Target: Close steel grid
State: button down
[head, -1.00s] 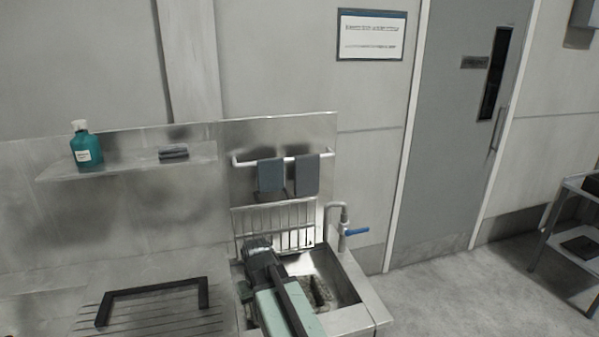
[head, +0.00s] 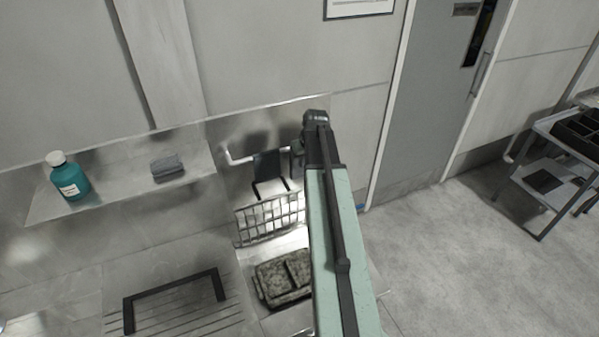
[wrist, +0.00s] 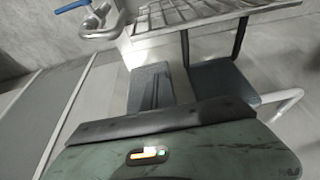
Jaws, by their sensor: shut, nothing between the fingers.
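The steel grid (head: 268,220) stands raised at the back of the sink, tilted up towards the backsplash, with a black handle (head: 257,188) at its top edge. In the wrist view the grid (wrist: 195,14) is at the top, upside down. My gripper (head: 315,118) is shut and empty, up near the right end of the towel rail, above and right of the grid and apart from it. My arm hides the sink's right side and most of the tap. The sink basin (head: 252,262) is open below the grid, with a mottled grey object (head: 285,278) in it.
Two grey towels hang on the rail, the left one (head: 267,164) clear and the right one partly behind my gripper. A shelf (head: 120,190) holds a teal bottle (head: 67,178) and a folded cloth (head: 167,168). The tap's blue lever (wrist: 72,6) shows in the wrist view.

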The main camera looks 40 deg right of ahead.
jog(key=a+b+x, duration=0.1)
jog(key=b+x, duration=0.9)
jog(key=x, duration=0.1)
jog(key=shift+s+r+p, duration=0.15)
jog(key=shift+s, duration=0.95)
jog(key=shift+s+r+p, duration=0.15)
jog(key=shift+s+r, duration=0.05)
jog(key=shift+s, duration=0.9)
